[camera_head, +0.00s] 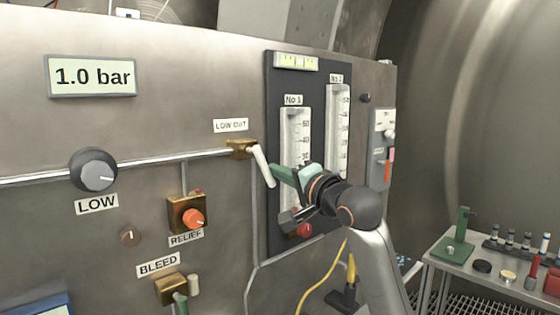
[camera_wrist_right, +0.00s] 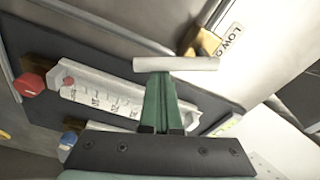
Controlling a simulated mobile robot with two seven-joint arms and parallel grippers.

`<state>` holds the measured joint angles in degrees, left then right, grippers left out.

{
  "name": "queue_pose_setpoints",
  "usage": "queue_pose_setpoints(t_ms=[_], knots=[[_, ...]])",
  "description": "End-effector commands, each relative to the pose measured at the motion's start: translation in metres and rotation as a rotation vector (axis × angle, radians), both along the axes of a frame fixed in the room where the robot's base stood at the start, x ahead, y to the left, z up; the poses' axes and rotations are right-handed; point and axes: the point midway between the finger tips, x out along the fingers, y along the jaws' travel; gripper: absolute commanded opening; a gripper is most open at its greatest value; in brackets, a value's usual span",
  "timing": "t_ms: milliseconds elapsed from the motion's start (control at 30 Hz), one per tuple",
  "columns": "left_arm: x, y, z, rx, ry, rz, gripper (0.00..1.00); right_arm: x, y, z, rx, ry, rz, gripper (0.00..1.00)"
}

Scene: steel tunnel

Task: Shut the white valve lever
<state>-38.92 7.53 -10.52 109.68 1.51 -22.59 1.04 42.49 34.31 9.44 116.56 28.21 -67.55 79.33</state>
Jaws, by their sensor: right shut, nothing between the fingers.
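The white valve lever (camera_head: 262,165) sits on a brass valve body (camera_head: 240,148) under the LOW OUT label, at the end of a horizontal pipe. It slants down and to the right. My right gripper (camera_head: 280,172) is just right of the lever's lower part, with its green fingers shut and nothing between them. In the right wrist view the lever (camera_wrist_right: 178,64) lies across the picture just beyond the closed fingertips (camera_wrist_right: 158,78). They look very close to it; I cannot tell whether they touch. My left gripper is not in view.
A dark board (camera_head: 273,90) with two gauge tubes stands behind and right of my gripper. A red knob (camera_head: 304,230) is below it. The LOW knob (camera_head: 93,170), the RELIEF knob (camera_head: 193,218) and the BLEED valve (camera_head: 172,288) are left. A side table (camera_head: 490,272) stands lower right.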

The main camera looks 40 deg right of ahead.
Motion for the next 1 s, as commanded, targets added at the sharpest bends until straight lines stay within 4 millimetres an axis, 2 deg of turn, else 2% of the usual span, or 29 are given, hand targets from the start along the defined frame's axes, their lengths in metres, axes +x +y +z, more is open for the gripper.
queue_pose_setpoints(t_ms=[167,500,1000], knots=[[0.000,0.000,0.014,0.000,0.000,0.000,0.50,0.000,0.008,-0.003,0.149,0.013,0.005,0.00],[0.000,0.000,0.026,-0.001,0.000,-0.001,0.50,-0.001,0.012,-0.009,0.134,0.013,0.002,0.00],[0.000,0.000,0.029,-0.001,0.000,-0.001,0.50,-0.001,0.014,-0.011,0.132,0.010,0.002,0.00]])
